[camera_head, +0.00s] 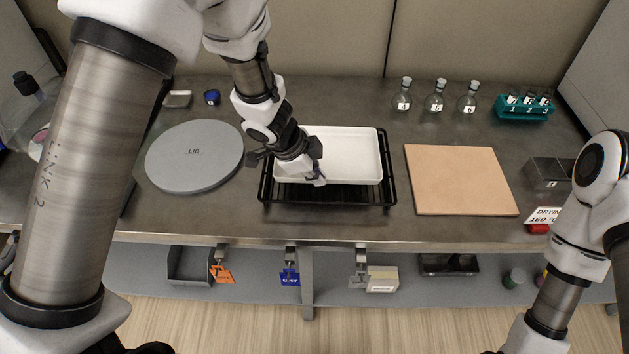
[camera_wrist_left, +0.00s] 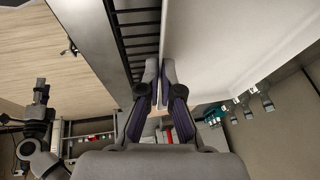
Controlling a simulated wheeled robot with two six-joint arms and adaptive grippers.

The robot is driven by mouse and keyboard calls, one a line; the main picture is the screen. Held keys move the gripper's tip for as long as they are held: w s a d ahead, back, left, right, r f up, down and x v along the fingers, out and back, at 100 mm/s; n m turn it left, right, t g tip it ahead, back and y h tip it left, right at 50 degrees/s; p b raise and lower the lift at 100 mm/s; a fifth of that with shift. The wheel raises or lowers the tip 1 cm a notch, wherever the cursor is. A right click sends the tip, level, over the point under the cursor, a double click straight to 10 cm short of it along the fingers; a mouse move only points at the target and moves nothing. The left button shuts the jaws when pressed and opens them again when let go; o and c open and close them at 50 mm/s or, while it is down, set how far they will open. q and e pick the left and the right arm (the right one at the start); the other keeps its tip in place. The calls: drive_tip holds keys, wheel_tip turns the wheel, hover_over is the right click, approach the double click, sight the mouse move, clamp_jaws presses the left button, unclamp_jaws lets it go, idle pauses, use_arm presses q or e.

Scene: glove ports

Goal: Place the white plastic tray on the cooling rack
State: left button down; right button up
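The white plastic tray (camera_head: 345,150) is over the black wire cooling rack (camera_head: 340,195). The rack's front bars and right edge show past the tray. My left gripper (camera_head: 318,178) is at the tray's front left edge. In the left wrist view the fingers (camera_wrist_left: 160,72) are close together on the rim of the tray (camera_wrist_left: 210,45), with rack bars (camera_wrist_left: 135,35) beside it. I cannot tell whether the tray rests on the rack or hangs just above it. My right arm shows at the right, but its fingers cannot be made out.
A round grey lid (camera_head: 195,165) lies left of the rack, and a tan board (camera_head: 460,180) lies right of it. Flasks (camera_head: 435,98), a teal tube rack (camera_head: 525,108) and a grey block (camera_head: 548,173) stand further right. Bare bench lies in front of the rack.

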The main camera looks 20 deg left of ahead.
use_arm(q)
drive_tip(key=shift+w+f, duration=0.15)
drive_tip(key=shift+f, duration=0.5)
drive_tip(key=shift+d+r, duration=0.15)
drive_tip(key=shift+r, duration=0.15)
drive_tip(key=shift+f, duration=0.2)
drive_tip(key=c, duration=1.3)
unclamp_jaws()
use_arm(e)
drive_tip(key=shift+w+d+f, duration=0.1)
drive_tip(key=shift+d+f, duration=0.1)
drive_tip(key=shift+f, duration=0.4)
use_arm(q)
drive_tip(key=p+v, duration=0.6)
drive_tip(key=v, duration=0.6)
drive_tip(key=shift+r, duration=0.15)
use_arm(e)
wheel_tip(320, 180, up, 6)
